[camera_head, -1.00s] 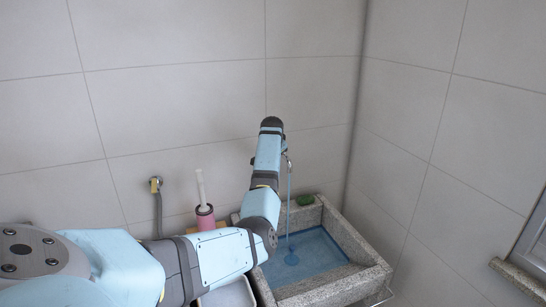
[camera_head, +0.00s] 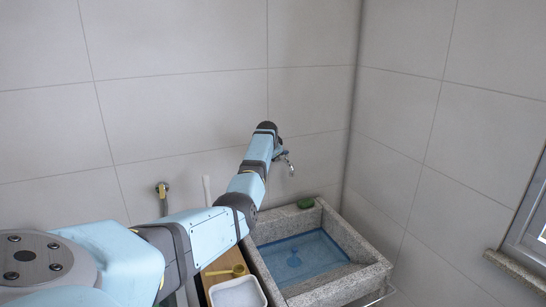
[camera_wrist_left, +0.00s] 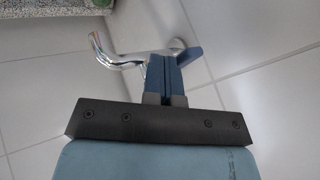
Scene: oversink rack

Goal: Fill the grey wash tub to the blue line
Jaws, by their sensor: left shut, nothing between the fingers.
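The grey wash tub (camera_head: 361,246) is a speckled stone basin against the wall corner. Blue-tinted water (camera_head: 312,250) lies in it, with a darker blue line (camera_head: 262,244) around the inner walls. I cannot tell exactly how the water sits against that line. The chrome tap (camera_head: 288,163) comes from the wall above the tub, and no stream shows under its spout. In the left wrist view the tap (camera_wrist_left: 117,62) lies just beyond my left gripper (camera_wrist_left: 171,60), which is shut and empty. I cannot tell whether the fingers touch the tap. My right gripper is out of view.
A green sponge-like block (camera_head: 305,203) sits on the tub's back rim. Left of the tub are a white container (camera_head: 239,295) and a yellow scoop (camera_head: 228,272) on a wooden surface. A second wall fitting (camera_head: 162,190) is farther left. My left arm crosses above this area.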

